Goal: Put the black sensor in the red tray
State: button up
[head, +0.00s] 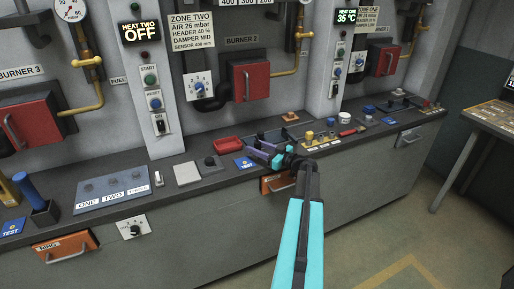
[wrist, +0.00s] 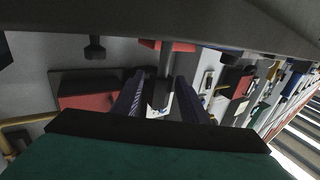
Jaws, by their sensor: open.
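The red tray (head: 229,143) sits on the counter in the head view, just left of my gripper (head: 263,151). Part of it shows as a red patch (wrist: 168,45) at the top of the wrist view. My gripper (wrist: 160,79) is open, with its two purple-grey fingers spread apart in the wrist view. A dark upright piece, seemingly the black sensor (wrist: 159,93), shows between the fingers, with no clear contact. In the head view the sensor is hard to tell from the dark shapes around my gripper.
Several small parts, including a white cup (head: 345,118), crowd the counter to the right.

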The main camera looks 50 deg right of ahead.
jog(key=shift+r+p, duration=0.2)
jog(key=shift+p, duration=0.15)
jog(key=s+d+b, duration=0.1)
jog(key=s+b, duration=0.3)
jog(key=s, duration=0.8)
jog(key=shift+d, duration=0.3)
jog(key=shift+w+f, duration=0.1)
jog(key=shift+f, duration=0.05)
